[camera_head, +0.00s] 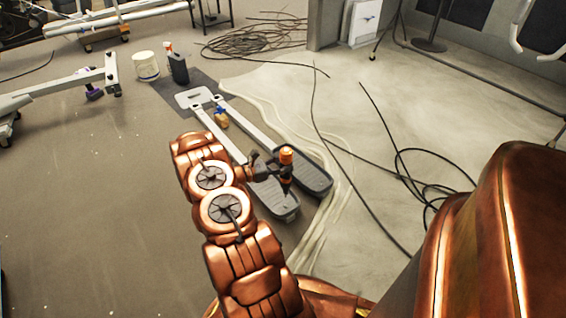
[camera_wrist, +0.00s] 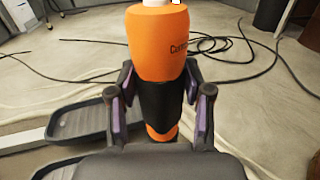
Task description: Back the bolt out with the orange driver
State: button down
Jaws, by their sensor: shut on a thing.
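My gripper (camera_wrist: 160,110) is shut on the orange driver (camera_wrist: 157,42), whose black middle sits between the two fingers in the wrist view. In the head view the driver (camera_head: 286,156) is upright at the end of my arm, above the pedals. Two grey foot pedals (camera_head: 306,172) with long light arms lie on the floor under and beside it. In the wrist view a pedal (camera_wrist: 80,117) shows left of the gripper. I cannot make out the bolt in either view. The driver's lower tip is hidden in the wrist view and too small to tell in the head view.
A white bucket (camera_head: 146,66) and a dark bottle (camera_head: 178,69) stand beyond the pedals. A small yellow-and-blue item (camera_head: 221,118) lies by the pedal arms. Black cables (camera_head: 405,165) and a coil (camera_head: 250,40) lie on the floor. The floor at left is mostly clear.

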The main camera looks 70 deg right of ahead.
aim_at(283, 156)
jog(key=shift+f+b, duration=0.6)
jog(key=shift+f, duration=1.85)
jog(key=shift+a, duration=0.15)
jog(key=shift+r, duration=0.15)
jog(key=shift+w+r+p, duration=0.1)
jog(key=shift+r+p, duration=0.65)
jog(key=shift+r, duration=0.75)
jog(key=shift+r+p, duration=1.1)
jog(key=shift+r, duration=1.75)
